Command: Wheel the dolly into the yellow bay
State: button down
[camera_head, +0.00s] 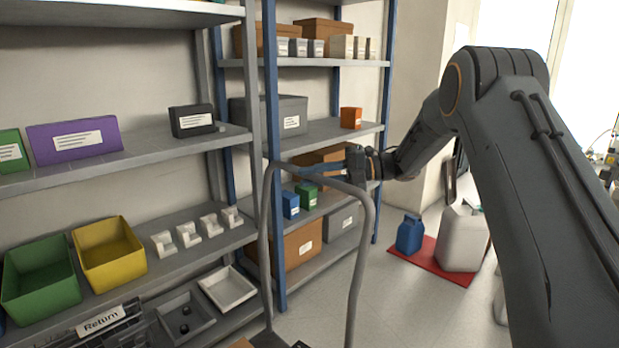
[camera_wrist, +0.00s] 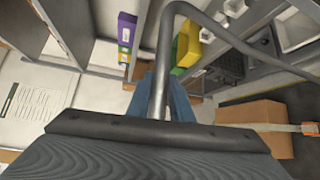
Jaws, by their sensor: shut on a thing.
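The dolly shows as a tall grey tube handle (camera_head: 358,270) in front of the shelves in the head view. Only a dark bit of its base (camera_head: 268,340) shows at the bottom edge. My gripper (camera_head: 312,169) is shut on the top bar of the handle. In the wrist view the grey handle (camera_wrist: 232,38) runs between the blue fingers of my gripper (camera_wrist: 161,100). A brown carton (camera_wrist: 255,125) shows low at the right there, seemingly on the dolly. The wheels are hidden. I see no yellow bay marking in either view.
Shelving (camera_head: 130,156) with bins and boxes stands close along the left, with a blue upright (camera_head: 273,110) right behind the handle. A red mat (camera_head: 432,262) with a blue jug (camera_head: 410,234) and a white container (camera_head: 462,240) lies at the right. Bare floor shows between.

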jog(key=c, duration=1.6)
grip_release()
jog(key=shift+w+r, duration=0.1)
jog(key=shift+w, duration=0.15)
jog(key=shift+d, duration=0.1)
jog(key=shift+d, duration=0.15)
jog(key=d, duration=0.5)
jog(key=d+r, duration=0.1)
jog(key=d, duration=0.1)
jog(key=shift+w+d, duration=0.1)
jog(key=shift+d, duration=0.15)
